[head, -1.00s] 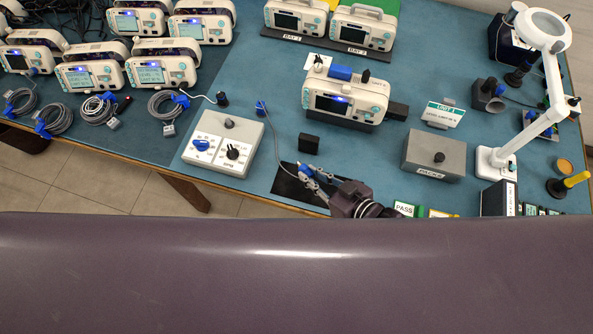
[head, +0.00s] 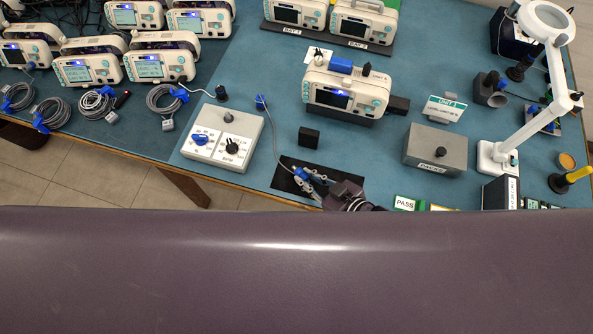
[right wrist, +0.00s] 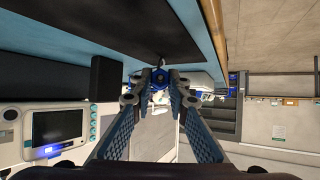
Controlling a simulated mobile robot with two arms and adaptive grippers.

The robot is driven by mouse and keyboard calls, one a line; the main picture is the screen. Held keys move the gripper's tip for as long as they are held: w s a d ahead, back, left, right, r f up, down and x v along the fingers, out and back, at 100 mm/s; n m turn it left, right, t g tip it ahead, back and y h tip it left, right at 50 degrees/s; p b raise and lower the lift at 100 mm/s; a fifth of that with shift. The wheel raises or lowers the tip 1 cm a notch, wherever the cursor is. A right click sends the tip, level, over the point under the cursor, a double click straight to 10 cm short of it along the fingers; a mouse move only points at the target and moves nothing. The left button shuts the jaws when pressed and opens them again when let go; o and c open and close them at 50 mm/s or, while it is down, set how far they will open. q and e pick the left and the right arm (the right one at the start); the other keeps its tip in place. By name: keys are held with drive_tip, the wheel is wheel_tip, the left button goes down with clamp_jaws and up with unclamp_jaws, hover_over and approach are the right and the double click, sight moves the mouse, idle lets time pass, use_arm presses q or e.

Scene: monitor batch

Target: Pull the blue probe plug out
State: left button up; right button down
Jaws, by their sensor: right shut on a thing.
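The blue probe plug (head: 299,173) is over a black mat (head: 287,187) near the front edge of the bench. A thin grey cable runs from it up to a blue piece (head: 261,101) on the bench. My right gripper (head: 304,179) is shut on the plug. In the right wrist view, the blue plug (right wrist: 160,77) shows between the fingertips of my right gripper (right wrist: 161,84). What lies behind the plug is hidden, so I cannot tell whether it is seated in a socket. My left gripper is not in view.
A grey control box (head: 223,135) with knobs stands left of the gripper, and a small black block (head: 309,136) stands just behind it. A monitor (head: 345,97) is farther back. A grey box (head: 435,150) and a magnifier lamp (head: 540,95) are at the right.

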drive_tip(key=shift+f, duration=0.1)
drive_tip(key=shift+f+b, duration=0.65)
drive_tip(key=shift+f, duration=0.1)
drive_tip(key=shift+f, duration=0.2)
drive_tip(key=c, duration=1.8)
unclamp_jaws()
drive_tip(key=v, duration=1.2)
